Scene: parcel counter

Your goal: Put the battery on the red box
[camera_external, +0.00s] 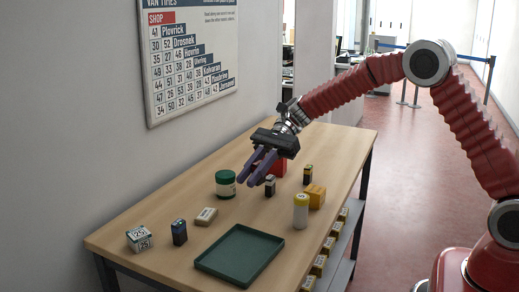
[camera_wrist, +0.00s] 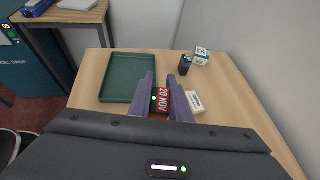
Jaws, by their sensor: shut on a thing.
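My gripper (camera_external: 249,182) hangs over the back of the table, its two purple fingers pointing down and left. In the wrist view the fingers (camera_wrist: 163,82) are closed around a red box (camera_wrist: 163,101) with "20 NOV" in white letters and a green dot at its left. Red also shows beside the near finger in the outside view (camera_external: 280,168). Three small upright battery-like blocks stand on the table: a black and grey one (camera_external: 270,187) just right of the fingers, a black and yellow one (camera_external: 308,174) and a dark blue one (camera_external: 180,233). I cannot tell which is the battery.
A green-lidded jar (camera_external: 226,186) stands close left of the fingers. A white bottle with a yellow cap (camera_external: 301,213) and a yellow box (camera_external: 316,195) are at right. A green tray (camera_external: 205,267), a white block (camera_external: 206,216) and a white "25" box (camera_external: 139,240) lie nearer.

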